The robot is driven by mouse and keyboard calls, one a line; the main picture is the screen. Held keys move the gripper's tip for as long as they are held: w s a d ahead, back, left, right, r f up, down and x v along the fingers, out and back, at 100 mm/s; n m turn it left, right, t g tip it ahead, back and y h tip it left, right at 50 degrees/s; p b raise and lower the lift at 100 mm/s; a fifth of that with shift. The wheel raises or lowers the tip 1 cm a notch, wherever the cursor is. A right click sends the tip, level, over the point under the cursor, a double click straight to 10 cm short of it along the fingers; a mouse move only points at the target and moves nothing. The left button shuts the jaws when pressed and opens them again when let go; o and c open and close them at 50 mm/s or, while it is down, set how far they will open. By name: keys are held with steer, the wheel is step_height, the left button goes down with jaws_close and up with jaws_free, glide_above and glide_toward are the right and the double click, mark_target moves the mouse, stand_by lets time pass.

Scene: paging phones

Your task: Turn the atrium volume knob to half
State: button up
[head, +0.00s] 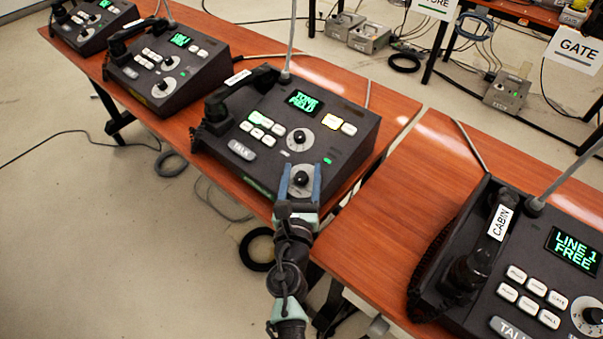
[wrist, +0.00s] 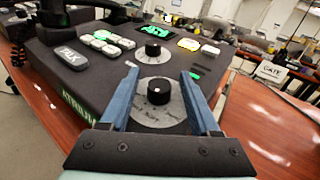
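The atrium phone (head: 265,165) is a dark sloped console on the wooden table, with ATRIUM lettered on its front in the wrist view (wrist: 82,105). Its lower knob (wrist: 158,92) is black on a grey printed dial (wrist: 160,118); the dial's words are too blurred to read surely. The same knob shows in the head view (head: 301,179). A second black knob (wrist: 152,48) sits farther up the panel. My gripper (head: 301,170) is open and empty, its two blue fingers on either side of the lower knob with gaps visible in the wrist view (wrist: 160,75).
The atrium handset (head: 215,108) lies at the console's left and an aerial (head: 289,40) rises behind. The CABIN phone (head: 520,265) stands on the right table (head: 400,190). Two more phones (head: 165,70) (head: 90,25) stand to the left. Cables lie on the floor.

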jaws_close()
steer(key=shift+a+m+h, duration=0.1)
steer(key=shift+m+h, duration=0.4)
steer(key=shift+h, duration=0.2)
steer(key=m+g+h+b, duration=0.1)
steer(key=m+g+h, duration=0.1)
steer(key=m+h, duration=0.2)
steer(key=shift+f+h+b, duration=0.1)
steer(key=shift+h+b, duration=0.2)
steer(key=shift+h, duration=0.2)
steer(key=m+g+h+b, duration=0.2)
steer(key=m+h, duration=0.1)
steer(key=shift+m+g+h+b, duration=0.35)
steer(key=shift+m+g+h, duration=0.15)
steer(key=shift+m+g, duration=0.15)
steer(key=shift+m, duration=0.25)
steer(key=shift+o, duration=0.3)
jaws_free()
